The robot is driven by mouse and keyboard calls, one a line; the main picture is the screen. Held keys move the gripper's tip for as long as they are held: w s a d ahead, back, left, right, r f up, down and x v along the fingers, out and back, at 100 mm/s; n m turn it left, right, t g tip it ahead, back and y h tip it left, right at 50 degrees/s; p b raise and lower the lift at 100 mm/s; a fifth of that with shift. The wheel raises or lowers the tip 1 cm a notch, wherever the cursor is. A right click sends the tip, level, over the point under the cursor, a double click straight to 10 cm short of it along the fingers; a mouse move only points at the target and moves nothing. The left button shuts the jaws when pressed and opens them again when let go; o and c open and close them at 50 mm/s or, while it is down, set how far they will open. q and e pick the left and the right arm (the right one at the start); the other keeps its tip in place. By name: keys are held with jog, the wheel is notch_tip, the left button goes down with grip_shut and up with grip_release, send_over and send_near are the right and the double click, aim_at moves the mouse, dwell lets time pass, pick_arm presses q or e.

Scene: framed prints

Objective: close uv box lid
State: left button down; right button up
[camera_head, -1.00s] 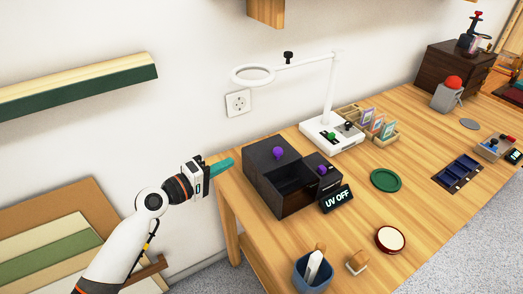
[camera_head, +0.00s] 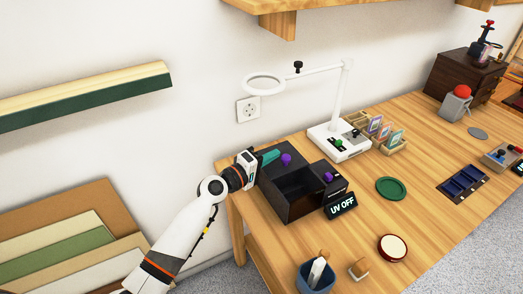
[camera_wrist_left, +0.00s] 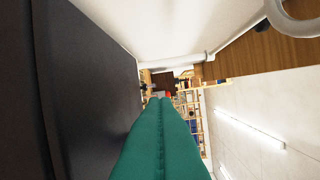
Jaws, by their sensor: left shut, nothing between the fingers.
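The black UV box (camera_head: 296,207) stands at the near left end of the wooden table. Its dark lid part with a purple knob (camera_head: 286,159) is at the back, and the front part looks like a dark open compartment. How far the lid is open is hard to tell. A "UV OFF" display (camera_head: 341,206) and a second purple knob (camera_head: 328,177) are at its right. My left gripper (camera_head: 271,156) is shut and empty, its teal fingers beside the purple knob at the back left. In the left wrist view a dark panel (camera_wrist_left: 85,100) fills the left side, close to the fingers. My right gripper is not in view.
A white magnifier lamp (camera_head: 338,140) stands behind the box, with a wooden card rack (camera_head: 390,143) beside it. A green disc (camera_head: 392,189), a red-rimmed disc (camera_head: 392,248) and a blue cup (camera_head: 316,276) lie to the front and right. A wooden shelf (camera_head: 277,25) hangs above.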

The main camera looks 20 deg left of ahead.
pick_arm(q)
jog(key=shift+d+f, duration=0.1)
jog(key=s+d+p, duration=0.3)
jog(key=s+d, duration=0.3)
jog(key=shift+s+d+p, duration=0.25)
jog(key=shift+p, duration=0.15)
